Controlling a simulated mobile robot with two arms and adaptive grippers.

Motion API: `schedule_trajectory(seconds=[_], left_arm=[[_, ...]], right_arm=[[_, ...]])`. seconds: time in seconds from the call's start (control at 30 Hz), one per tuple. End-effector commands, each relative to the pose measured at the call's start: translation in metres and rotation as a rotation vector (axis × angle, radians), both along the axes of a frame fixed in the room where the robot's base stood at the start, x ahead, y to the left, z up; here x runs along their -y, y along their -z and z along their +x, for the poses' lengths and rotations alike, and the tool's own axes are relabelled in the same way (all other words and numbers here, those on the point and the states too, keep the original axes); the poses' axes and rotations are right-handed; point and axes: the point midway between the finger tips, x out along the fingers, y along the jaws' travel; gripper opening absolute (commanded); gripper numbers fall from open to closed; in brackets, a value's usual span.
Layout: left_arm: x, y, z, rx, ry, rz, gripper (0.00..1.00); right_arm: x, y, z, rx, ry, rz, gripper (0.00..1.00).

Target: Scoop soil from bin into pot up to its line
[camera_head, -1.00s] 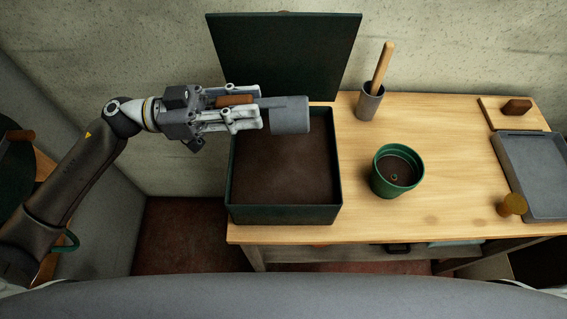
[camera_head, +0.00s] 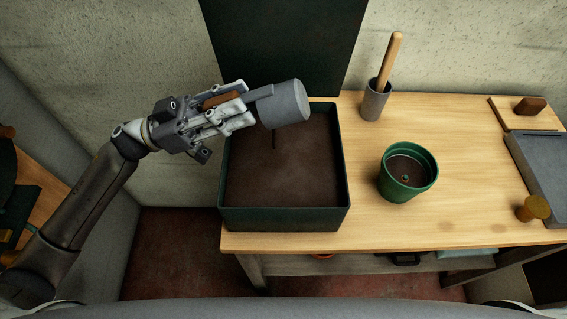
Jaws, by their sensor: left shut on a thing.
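My left gripper (camera_head: 232,104) is shut on the brown handle of a grey scoop (camera_head: 284,104). The scoop is held above the back part of the soil bin, tilted, its rounded side and end toward me; its inside is hidden. The dark green bin (camera_head: 283,219) stands at the table's left end and holds brown soil (camera_head: 280,175). A thin dark streak shows below the scoop, over the soil; I cannot tell what it is. The green pot (camera_head: 405,188) stands upright right of the bin, with dark soil inside and a small pale ring-like mark. My right gripper is not in view.
A dark green panel (camera_head: 285,45) stands behind the bin. A grey cup (camera_head: 375,100) with a wooden-handled tool stands at the back. Bare wood surrounds the pot.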

Motion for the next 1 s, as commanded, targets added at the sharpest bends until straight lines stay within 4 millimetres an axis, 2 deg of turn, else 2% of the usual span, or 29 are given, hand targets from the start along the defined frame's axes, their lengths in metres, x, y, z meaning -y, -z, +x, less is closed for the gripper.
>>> schedule_trajectory(seconds=[0.47, 0.57, 0.8, 1.0], left_arm=[[-0.001, -0.001, 0.0, 0.002, 0.0, -0.015, 0.0], [-0.001, 0.006, 0.0, 0.0, 0.001, -0.042, 0.0], [-0.004, 0.025, 0.0, -0.002, -0.001, -0.227, 0.0], [-0.004, 0.027, -0.001, -0.003, 0.0, -0.311, 0.0]], right_arm=[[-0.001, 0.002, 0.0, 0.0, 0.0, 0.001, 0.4], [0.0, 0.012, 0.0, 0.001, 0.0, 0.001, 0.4], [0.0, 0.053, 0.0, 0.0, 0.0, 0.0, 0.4], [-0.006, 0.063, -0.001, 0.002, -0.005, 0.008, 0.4]])
